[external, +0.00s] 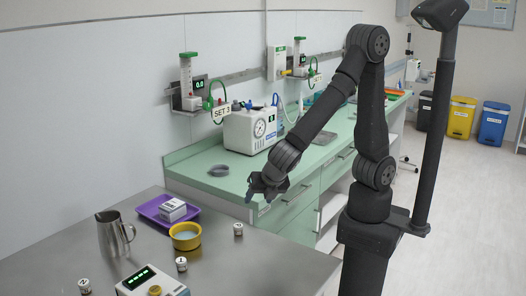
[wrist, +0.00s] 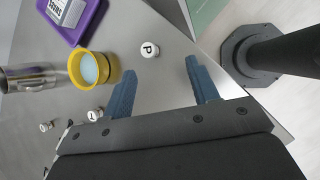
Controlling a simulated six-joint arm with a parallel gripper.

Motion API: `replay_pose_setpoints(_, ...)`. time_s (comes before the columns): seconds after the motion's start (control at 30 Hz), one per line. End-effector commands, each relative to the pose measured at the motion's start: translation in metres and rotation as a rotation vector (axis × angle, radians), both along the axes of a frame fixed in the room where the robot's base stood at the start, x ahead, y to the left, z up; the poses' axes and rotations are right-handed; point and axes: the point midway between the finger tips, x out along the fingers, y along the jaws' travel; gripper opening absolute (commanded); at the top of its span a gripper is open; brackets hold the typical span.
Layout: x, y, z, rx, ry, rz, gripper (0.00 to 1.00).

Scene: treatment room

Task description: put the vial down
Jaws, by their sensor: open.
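Small white-capped vials stand on the steel table. The one with a "P" on its cap (wrist: 149,49) is nearest my gripper; I take it to be the vial at the table's right side in the external view (external: 238,229). Another vial marked "L" (wrist: 94,115) is further left, and more stand near the front (external: 181,264) (external: 84,286). My gripper (external: 268,190) is raised above the table's right edge. In the wrist view its blue fingers (wrist: 161,66) are apart with nothing between them. The "P" vial lies just beyond and left of the fingertips, upright and apart from them.
A metal jug (external: 114,236) is at the left, a small display device (external: 150,282) in front. Bare tabletop lies right of the vials.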

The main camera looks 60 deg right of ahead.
Motion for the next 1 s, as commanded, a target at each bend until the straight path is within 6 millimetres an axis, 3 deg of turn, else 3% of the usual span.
replay_pose_setpoints(0.1, 0.027, -0.004, 0.009, 0.152, 0.097, -0.374, 0.54)
replay_pose_setpoints(0.3, 0.059, 0.002, 0.029, 0.370, 0.255, -0.879, 0.54)
replay_pose_setpoints(0.43, 0.074, 0.007, 0.041, 0.456, 0.326, -1.069, 0.54)
replay_pose_setpoints(0.57, 0.079, 0.009, 0.045, 0.491, 0.360, -1.149, 0.54)
replay_pose_setpoints(0.67, 0.080, 0.010, 0.035, 0.496, 0.366, -1.161, 0.54)
replay_pose_setpoints(1.0, 0.079, 0.010, -0.039, 0.491, 0.365, -1.156, 0.54)
